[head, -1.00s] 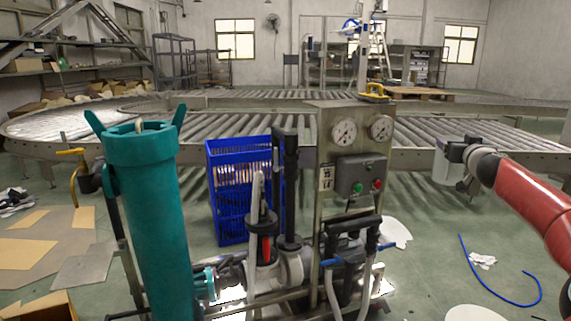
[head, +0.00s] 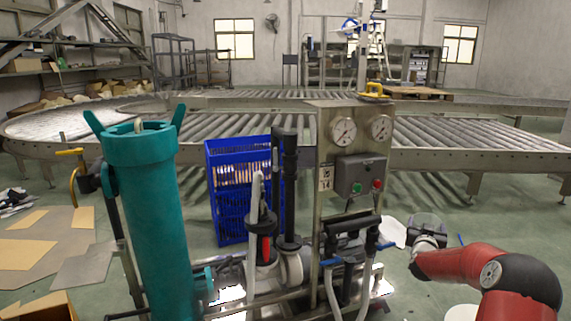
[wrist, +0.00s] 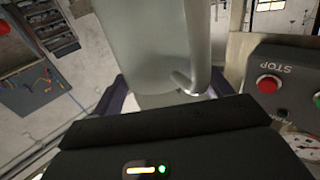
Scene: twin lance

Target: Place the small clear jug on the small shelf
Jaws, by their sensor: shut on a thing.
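The small clear jug (head: 428,221) is held up at the right in the head view, beside the pump rig. In the wrist view the jug (wrist: 150,45) fills the upper middle, with its curved handle pointing down and right. My gripper (head: 424,236) is shut on the jug; the black gripper body hides its lower part in the wrist view. I cannot tell which surface is the small shelf; a narrow ledge tops the rig's gauge panel (head: 325,130), and larger shelving (head: 425,62) stands far back.
The rig's control box (head: 360,175) with its red button also shows close by in the wrist view (wrist: 285,75). A tall teal cylinder (head: 155,220) stands left of the panel. A blue crate (head: 226,190) and a roller conveyor (head: 470,140) lie behind.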

